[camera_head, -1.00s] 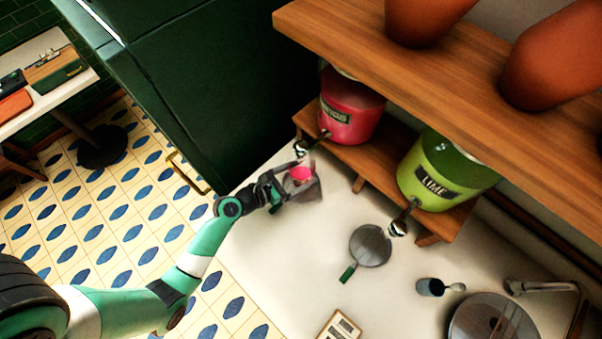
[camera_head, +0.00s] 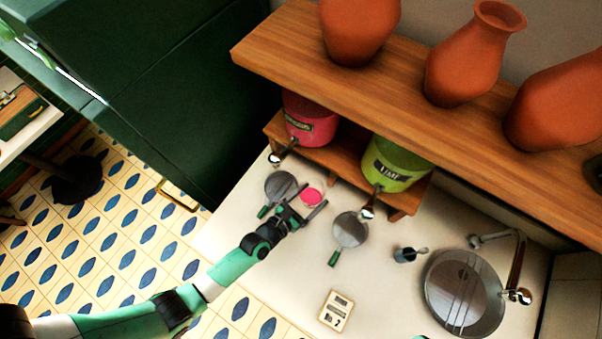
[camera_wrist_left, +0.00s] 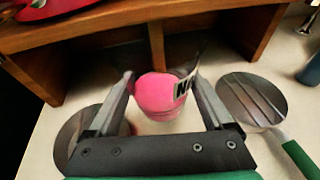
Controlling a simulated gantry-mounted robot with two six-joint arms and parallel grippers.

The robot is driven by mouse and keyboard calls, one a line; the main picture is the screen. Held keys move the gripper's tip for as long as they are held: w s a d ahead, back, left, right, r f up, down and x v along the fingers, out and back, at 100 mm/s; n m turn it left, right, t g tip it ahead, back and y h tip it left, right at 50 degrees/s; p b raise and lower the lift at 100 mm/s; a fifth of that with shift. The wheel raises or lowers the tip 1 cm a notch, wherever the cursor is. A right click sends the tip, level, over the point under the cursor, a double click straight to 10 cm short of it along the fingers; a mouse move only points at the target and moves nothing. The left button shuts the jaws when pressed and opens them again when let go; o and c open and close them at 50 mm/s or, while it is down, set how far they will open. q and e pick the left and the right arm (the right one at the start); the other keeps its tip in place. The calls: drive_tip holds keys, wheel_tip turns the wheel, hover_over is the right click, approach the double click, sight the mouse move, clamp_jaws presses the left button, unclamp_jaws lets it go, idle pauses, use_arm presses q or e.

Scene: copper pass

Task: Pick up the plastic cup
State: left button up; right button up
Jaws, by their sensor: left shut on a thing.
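The cup's height above the counter is hard to tell. My right gripper is not in view.
A pink dispenser (camera_head: 309,122) and a green LIME dispenser (camera_head: 394,166) sit on a low wooden shelf behind.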

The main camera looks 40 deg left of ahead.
use_arm(q)
drive_tip(key=shift+w+d+r+p, duration=0.15)
drive_tip(key=shift+d+p, duration=0.15)
drive_tip(key=shift+d, duration=0.25)
drive_tip(key=shift+d+r+p, duration=0.1)
drive_tip(key=shift+d+p, duration=0.2)
drive_tip(key=shift+d, duration=0.2)
drive_tip(key=shift+d+p, duration=0.65)
drive_tip(key=shift+w+d+f, duration=0.1)
drive_tip(key=shift+d+f, duration=0.05)
drive_tip(key=shift+d, duration=0.55)
drive_tip(key=shift+w+d+f, duration=0.1)
drive_tip(key=shift+d+f, duration=0.05)
drive_tip(key=shift+d, duration=0.55)
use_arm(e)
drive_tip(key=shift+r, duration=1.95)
